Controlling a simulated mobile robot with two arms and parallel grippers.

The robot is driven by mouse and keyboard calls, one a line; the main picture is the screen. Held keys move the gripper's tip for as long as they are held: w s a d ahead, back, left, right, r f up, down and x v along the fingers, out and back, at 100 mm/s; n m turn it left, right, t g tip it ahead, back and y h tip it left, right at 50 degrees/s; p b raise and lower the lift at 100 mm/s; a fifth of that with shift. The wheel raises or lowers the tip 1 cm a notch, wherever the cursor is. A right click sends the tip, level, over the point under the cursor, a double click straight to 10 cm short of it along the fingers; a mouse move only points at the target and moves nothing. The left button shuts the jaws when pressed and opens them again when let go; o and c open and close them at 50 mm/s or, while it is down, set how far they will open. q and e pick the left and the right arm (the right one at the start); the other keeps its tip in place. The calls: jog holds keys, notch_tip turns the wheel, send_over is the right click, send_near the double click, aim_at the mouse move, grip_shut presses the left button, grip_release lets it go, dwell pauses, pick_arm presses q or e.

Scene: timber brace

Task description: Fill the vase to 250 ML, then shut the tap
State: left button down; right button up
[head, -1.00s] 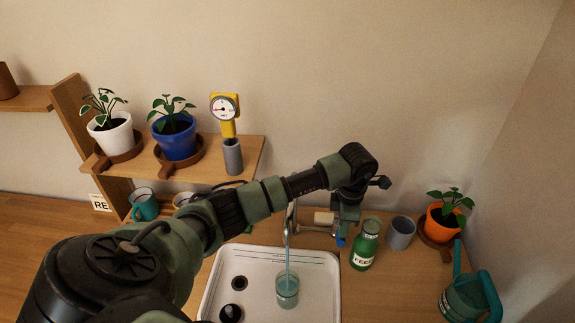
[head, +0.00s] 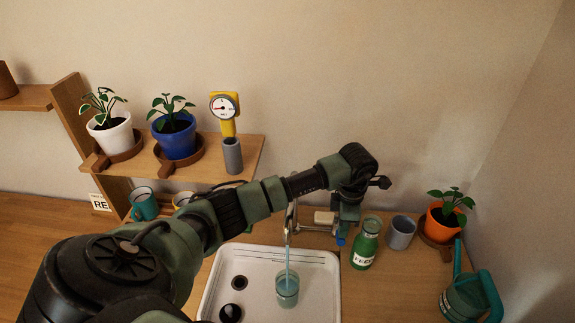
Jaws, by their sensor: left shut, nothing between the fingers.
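The vase (head: 287,292), a clear glass vessel, stands upright in the white sink (head: 325,268). A stream of water runs from the tap (head: 289,222) into it, and pale blue water fills part of it. Its markings are too small to read. My left arm reaches across the sink from the left. My left gripper (head: 342,238) points down just right of the tap, by a small blue part, and is shut with nothing held. The arm hides part of the tap, and I cannot tell whether the fingers touch it. My right gripper is not in view.
A green FEED bottle (head: 365,246) and a grey cup (head: 401,233) stand close right of my gripper. Further right are an orange plant pot (head: 444,222) and a teal watering can (head: 468,298). A shelf (head: 245,160) with potted plants and a gauge is at the back left.

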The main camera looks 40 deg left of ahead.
pick_arm(q)
jog(key=shift+f+b, duration=0.7)
jog(key=shift+f, duration=0.25)
dwell(3.1)
jog(key=shift+f+b, duration=0.45)
jog(key=shift+f, duration=0.05)
jog(key=shift+r+p, duration=2.2)
jog(key=shift+r, duration=1.45)
jog(key=shift+f, duration=0.1)
